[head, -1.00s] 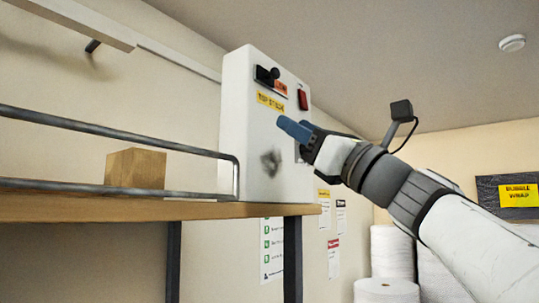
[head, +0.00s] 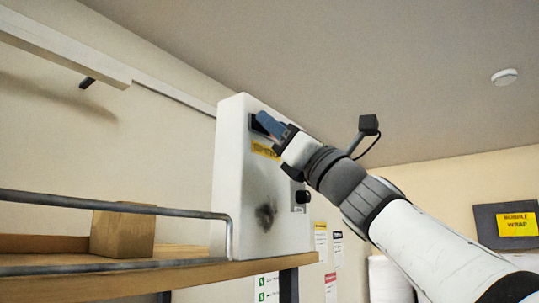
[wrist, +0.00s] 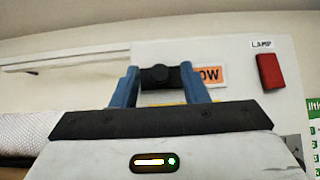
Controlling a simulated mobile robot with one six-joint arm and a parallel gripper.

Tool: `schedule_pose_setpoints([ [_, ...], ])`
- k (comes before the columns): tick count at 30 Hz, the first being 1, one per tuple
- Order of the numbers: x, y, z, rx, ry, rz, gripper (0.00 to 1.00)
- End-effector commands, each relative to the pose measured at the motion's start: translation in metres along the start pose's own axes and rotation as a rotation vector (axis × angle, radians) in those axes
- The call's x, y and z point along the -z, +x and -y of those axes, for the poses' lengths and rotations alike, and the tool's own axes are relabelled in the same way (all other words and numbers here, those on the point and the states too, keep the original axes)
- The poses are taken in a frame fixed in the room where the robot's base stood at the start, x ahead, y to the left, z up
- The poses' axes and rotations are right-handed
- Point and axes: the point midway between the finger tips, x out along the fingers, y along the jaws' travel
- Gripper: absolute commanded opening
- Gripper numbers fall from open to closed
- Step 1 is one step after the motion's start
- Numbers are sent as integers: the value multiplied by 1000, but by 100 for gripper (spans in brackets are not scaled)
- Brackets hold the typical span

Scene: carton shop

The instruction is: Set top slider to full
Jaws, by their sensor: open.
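The top slider's black knob (wrist: 158,76) shows in the wrist view, next to an orange label (wrist: 208,76) reading "OW", its left part covered. My gripper (head: 266,123) is open at the upper face of the white control box (head: 234,185). In the wrist view its two blue fingers stand on the left and right of the knob, with small gaps showing. In the head view the fingers hide the knob and most of its dark slot. The yellow label (head: 264,150) below the slot is partly covered.
A red lamp switch (wrist: 270,71) is right of the slider. A second black knob (head: 302,197) sits lower on the box. A wooden block (head: 123,232) stands on the shelf (head: 200,270) behind a metal rail (head: 120,207). A dark smudge marks the box face.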

Motion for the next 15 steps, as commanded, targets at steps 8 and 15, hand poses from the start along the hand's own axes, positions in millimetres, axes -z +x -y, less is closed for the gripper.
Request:
schedule_pose_setpoints([
  [8,0,0,0,-1,0,0,27],
  [15,0,0,0,-1,1,0,7],
])
